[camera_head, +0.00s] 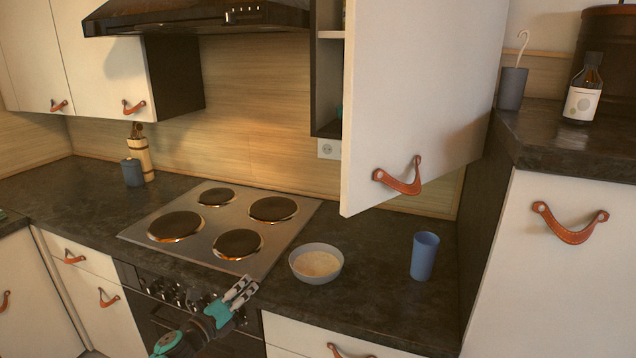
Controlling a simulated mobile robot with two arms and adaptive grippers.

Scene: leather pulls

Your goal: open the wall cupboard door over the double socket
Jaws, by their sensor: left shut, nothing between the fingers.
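The white wall cupboard door (420,90) right of the hood stands swung out from its dark cabinet (326,85), hinged on its right side. A strip of shelves shows in the gap at its left edge. Its brown leather pull (400,178) hangs near the bottom of the door. A pale socket (329,149) is on the wall below the cabinet, partly hidden by the door. My left gripper (243,288) is shut and empty in front of the counter edge, well below and left of the door, touching no pull. My right gripper is out of view.
A bowl (316,264) and a blue cup (424,256) stand on the counter below the door. The hob (215,222) is left of them, under the hood (200,16). A tall cabinet (560,265) with a bottle (583,92) on top stands at the right.

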